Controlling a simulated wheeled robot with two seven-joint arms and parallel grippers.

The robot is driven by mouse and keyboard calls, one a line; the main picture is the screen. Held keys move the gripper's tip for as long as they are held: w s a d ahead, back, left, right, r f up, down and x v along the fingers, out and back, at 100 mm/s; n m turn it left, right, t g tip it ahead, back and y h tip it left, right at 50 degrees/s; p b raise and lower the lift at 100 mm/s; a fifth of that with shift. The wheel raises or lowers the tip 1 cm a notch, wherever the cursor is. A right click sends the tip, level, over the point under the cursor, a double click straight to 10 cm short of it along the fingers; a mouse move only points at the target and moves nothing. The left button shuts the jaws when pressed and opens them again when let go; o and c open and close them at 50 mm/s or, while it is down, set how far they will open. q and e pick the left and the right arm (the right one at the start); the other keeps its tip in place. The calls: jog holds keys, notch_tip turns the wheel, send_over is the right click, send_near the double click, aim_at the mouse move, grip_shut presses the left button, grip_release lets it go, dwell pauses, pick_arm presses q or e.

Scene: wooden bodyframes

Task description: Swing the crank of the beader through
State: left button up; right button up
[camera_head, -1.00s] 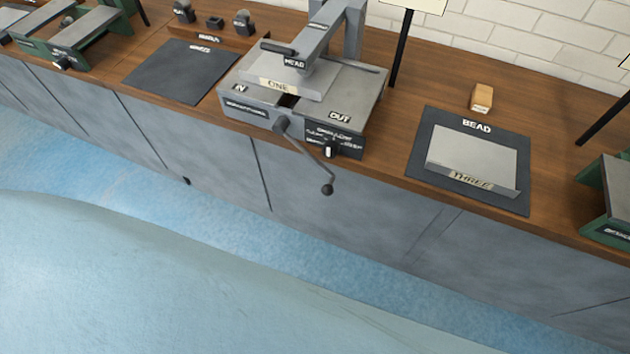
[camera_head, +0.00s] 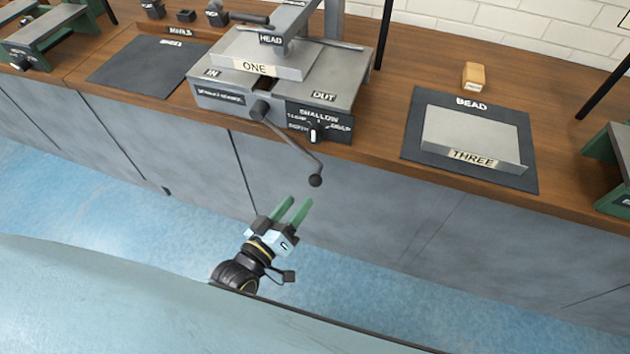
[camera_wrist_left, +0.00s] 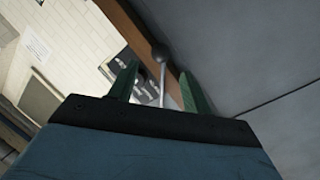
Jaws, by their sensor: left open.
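The beader (camera_head: 290,75) is a grey machine on the wooden bench, with a head above and a sheet labelled ONE (camera_head: 262,60) on its bed. Its crank (camera_head: 290,140) hangs from the front face and slants down to the right, ending in a dark ball knob (camera_head: 315,181). My left gripper (camera_head: 293,210) is open and empty, its green fingers just below and left of the knob, apart from it. In the left wrist view the knob (camera_wrist_left: 160,53) and crank rod show beyond and between the open fingers (camera_wrist_left: 155,90). My right gripper is not in view.
A dark mat marked BEAD (camera_head: 415,145) holds a bent sheet labelled THREE (camera_head: 472,140) on the right, with a small wooden block (camera_head: 473,76) behind. Another dark mat (camera_head: 140,75) lies left. The grey cabinet front (camera_head: 370,200) stands behind the gripper; the blue floor is clear.

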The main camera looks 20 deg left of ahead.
aim_at(315, 181)
pick_arm(q)
jog(key=b+x, duration=0.1)
jog(key=x, duration=0.7)
jog(key=shift+w+d+f, duration=0.1)
jog(key=shift+w, duration=0.15)
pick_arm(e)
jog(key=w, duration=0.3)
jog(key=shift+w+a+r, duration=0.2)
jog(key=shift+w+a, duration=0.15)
pick_arm(q)
grip_shut()
